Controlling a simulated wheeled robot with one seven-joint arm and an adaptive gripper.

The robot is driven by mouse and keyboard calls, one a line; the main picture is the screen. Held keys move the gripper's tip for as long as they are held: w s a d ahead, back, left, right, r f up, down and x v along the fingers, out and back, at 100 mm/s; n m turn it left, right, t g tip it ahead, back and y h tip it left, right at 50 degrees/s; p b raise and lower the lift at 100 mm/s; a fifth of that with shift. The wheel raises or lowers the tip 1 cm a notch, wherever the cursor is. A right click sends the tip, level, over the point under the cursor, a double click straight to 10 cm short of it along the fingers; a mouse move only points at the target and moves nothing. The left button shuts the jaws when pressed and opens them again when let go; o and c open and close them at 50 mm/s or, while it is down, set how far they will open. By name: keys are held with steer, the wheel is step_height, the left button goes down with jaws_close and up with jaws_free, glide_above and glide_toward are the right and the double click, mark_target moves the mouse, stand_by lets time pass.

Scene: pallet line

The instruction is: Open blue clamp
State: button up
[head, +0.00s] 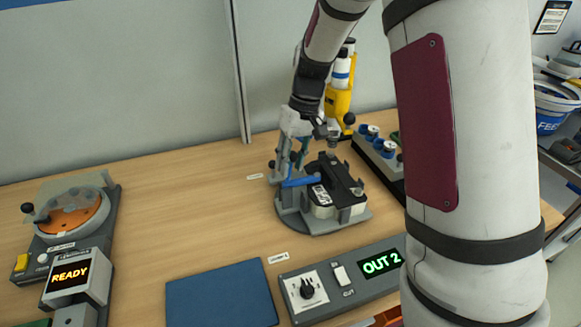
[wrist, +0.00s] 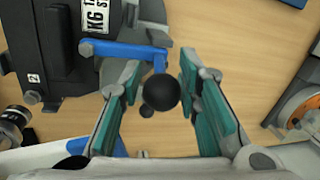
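The blue clamp (head: 300,182) is a blue arm on a grey round fixture (head: 318,226) in the middle of the table. It lies across the side of a dark block with a white label. In the wrist view the blue clamp (wrist: 122,50) ends in a grey joint, with a black ball knob (wrist: 160,92) near it. My gripper (wrist: 160,82) is open, with one teal-padded finger on each side of the knob and visible gaps to it. In the head view my gripper (head: 297,153) is over the fixture's left side, partly hiding the clamp's handle.
A control box (head: 345,277) reading OUT 2 and a blue mat (head: 221,295) lie in front. A yellow device (head: 339,102) and a tray with blue cups (head: 380,158) are behind and right.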

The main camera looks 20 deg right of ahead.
steer(key=shift+x, duration=1.05)
jaws_close()
